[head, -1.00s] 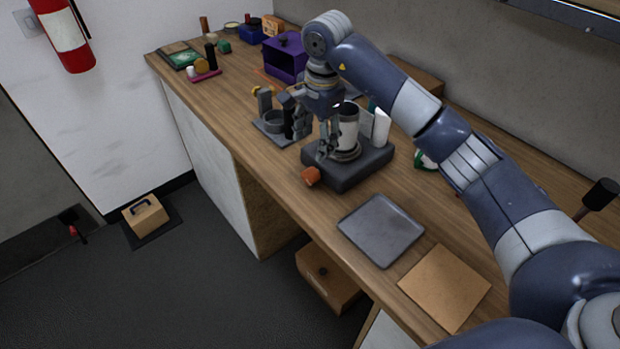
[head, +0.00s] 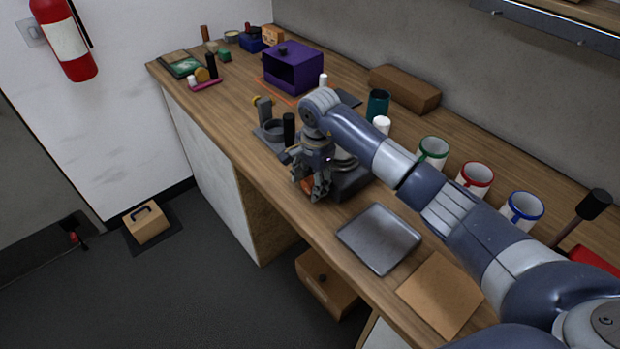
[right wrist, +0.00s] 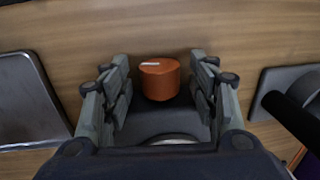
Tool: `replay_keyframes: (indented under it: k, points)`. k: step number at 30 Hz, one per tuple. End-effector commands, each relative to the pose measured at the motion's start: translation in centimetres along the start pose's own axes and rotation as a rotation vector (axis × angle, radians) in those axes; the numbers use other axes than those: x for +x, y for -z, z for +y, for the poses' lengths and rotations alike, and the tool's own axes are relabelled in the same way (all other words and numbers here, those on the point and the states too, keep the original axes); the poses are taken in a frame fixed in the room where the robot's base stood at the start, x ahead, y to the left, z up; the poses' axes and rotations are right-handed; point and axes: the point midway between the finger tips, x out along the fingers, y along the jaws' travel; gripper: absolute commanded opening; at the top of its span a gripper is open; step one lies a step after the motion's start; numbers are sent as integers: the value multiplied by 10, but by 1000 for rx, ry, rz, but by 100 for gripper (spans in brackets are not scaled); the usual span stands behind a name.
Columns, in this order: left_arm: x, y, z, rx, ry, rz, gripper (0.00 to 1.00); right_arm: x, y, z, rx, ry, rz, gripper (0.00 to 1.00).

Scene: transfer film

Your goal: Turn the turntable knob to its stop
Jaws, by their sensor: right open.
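The orange turntable knob (right wrist: 160,80) shows clearly in the right wrist view, with a pale mark on its top edge. It sits at the front of the dark turntable base (right wrist: 172,122). My right gripper (right wrist: 160,66) is open, with one finger on each side of the knob and a visible gap on both sides. In the head view, my right gripper (head: 311,188) hangs at the front of the turntable base (head: 353,184), and it mostly hides the knob (head: 306,186). The arm covers much of the turntable. My left gripper is not in view.
A grey tray (head: 379,239) and a tan board (head: 440,293) lie nearer on the bench. A dark stand with a black cylinder (head: 289,129) is left of the turntable. Rimmed mugs (head: 473,180) and a purple box (head: 293,70) stand behind.

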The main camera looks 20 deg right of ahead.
Motion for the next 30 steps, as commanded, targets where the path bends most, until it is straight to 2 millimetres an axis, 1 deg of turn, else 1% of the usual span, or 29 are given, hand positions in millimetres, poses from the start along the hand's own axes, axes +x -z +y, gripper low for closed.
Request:
replay_keyframes:
  k: [7,8,9,11,12,13,20,26,30]
  points:
    - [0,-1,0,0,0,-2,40,1,0,0,0,0,0,54]
    - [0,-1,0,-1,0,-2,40,1,0,0,0,0,0,48]
    - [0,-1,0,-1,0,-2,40,1,0,0,0,1,0,38]
    - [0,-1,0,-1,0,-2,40,1,0,0,0,1,0,25]
    - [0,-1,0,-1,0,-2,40,1,0,0,0,1,0,16]
    - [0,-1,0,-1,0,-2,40,1,0,0,0,1,0,10]
    - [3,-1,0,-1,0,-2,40,2,0,0,-1,12,1,10]
    - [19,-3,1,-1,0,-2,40,5,3,2,1,95,6,10]
    - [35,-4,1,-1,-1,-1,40,6,3,3,0,171,6,10]
